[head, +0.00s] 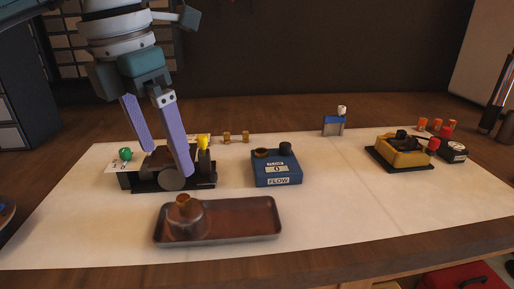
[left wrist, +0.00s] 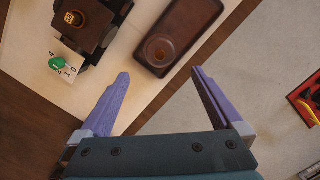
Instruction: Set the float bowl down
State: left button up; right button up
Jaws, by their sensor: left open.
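The float bowl (head: 184,220) is a round, dull metal cup with a copper-coloured top. It sits at the left end of the shallow metal tray (head: 245,231). In the left wrist view the bowl (left wrist: 158,50) lies in the near end of the tray (left wrist: 188,22), beyond my fingertips. My left gripper (head: 168,162) is open, its two purple fingers wide apart with nothing between them. In the head view it hangs in front of the dark carburettor fixture (head: 172,186), apart from the bowl. My right gripper is not in view.
A blue FLOW box (head: 277,168) stands right of the fixture. A green knob (head: 125,154) and a yellow knob (head: 204,142) flank the fixture. A yellow part on a black mat (head: 402,152) sits farther right. The white mat (head: 335,205) is clear right of the tray.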

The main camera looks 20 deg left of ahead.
pick_arm(q)
jog(key=s+d+r+m+t+h, duration=0.15)
jog(key=d+h, duration=0.35)
jog(key=d, duration=0.5)
jog(key=d+r+g+h, duration=0.1)
jog(key=d+r+h, duration=0.3)
jog(key=d, duration=0.5)
jog(key=w+d+r+n+t+h, duration=0.1)
jog(key=d+r+n+t+h, duration=0.3)
jog(key=r+n+t+h, duration=0.75)
jog(key=w+a+n+t+y, duration=0.4)
jog(key=a+n+t+y, duration=0.45)
jog(key=n+y, duration=0.6)
jog(key=s+a+f+n+g+y, duration=0.2)
jog(key=a+f+n+g+y, duration=0.25)
jog(key=f, duration=0.25)
jog(key=s+a+f+n+g+y, duration=0.1)
jog(key=a+f+n+g+y, duration=0.3)
jog(key=f, duration=0.3)
jog(key=s+d+f+n+g+h, duration=0.1)
jog(key=s+f+n+g, duration=0.1)
jog(key=s+f+g, duration=0.3)
jog(key=s+d+f+n+g+h, duration=0.1)
jog(key=s+f+g, duration=0.4)
jog(key=s+f, duration=0.4)
jog(key=s, duration=0.5)
jog(key=shift+f+n, duration=0.15)
jog(key=shift+n, duration=0.25)
